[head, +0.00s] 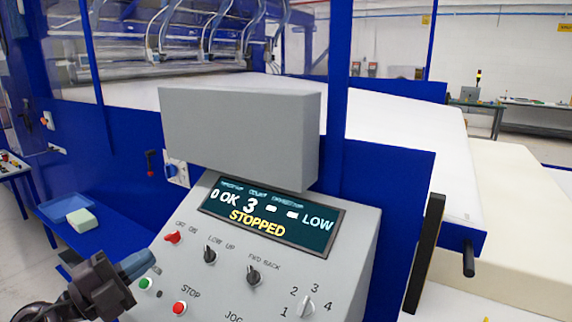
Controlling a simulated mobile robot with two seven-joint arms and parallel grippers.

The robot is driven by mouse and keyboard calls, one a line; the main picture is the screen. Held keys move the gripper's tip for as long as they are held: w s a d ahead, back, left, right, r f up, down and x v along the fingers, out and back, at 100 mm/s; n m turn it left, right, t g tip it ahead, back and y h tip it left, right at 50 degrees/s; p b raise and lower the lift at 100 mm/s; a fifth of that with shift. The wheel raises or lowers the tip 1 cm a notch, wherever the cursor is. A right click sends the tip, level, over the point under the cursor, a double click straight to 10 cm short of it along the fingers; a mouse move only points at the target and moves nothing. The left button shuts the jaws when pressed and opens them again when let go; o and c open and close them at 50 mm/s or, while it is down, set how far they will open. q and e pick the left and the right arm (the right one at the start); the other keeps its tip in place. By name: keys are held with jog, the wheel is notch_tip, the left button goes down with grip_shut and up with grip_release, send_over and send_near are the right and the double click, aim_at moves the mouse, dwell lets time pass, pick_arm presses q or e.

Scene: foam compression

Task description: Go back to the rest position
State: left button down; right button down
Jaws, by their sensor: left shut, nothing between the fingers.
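My left gripper (140,264) is at the lower left, shut and empty. Its fingertips are close to the left edge of the grey control panel (349,250), above and beside the green button (145,283); I cannot tell whether they touch the panel. The panel's display (270,218) reads "0 OK 3", "LOW" and "STOPPED". A red switch (172,238), two black knobs (210,255), a red stop button (179,308) and a numbered selector (306,306) show on the panel. My right gripper is not in view.
A grey box (240,130) sits above the display. A blue tray (60,207) with a pale green block (82,221) lies on a blue shelf at left. Blue machine posts and a white foam slab (400,130) stand behind. Open floor shows at far left.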

pick_arm(q)
jog(key=a+f+n+t+y+b, duration=0.15)
jog(key=a+f+n+y, duration=0.25)
jog(key=f+n+y, duration=0.4)
jog(key=a+f+n+t+y, duration=0.3)
jog(key=f+n+y, duration=0.4)
jog(key=f+n, duration=0.15)
jog(key=s+d+f+n+g, duration=0.2)
jog(key=s+f+n+g, duration=0.1)
jog(key=s+f, duration=0.6)
jog(key=s+d+f+n+g+b, duration=0.1)
jog(key=s+d+f+n+g, duration=0.1)
jog(key=s+f, duration=0.7)
notch_tip(320, 180, down, 4)
jog(key=n+g, duration=0.1)
jog(key=g, duration=0.1)
jog(key=shift+d+g, duration=0.25)
jog(key=shift+g, duration=0.1)
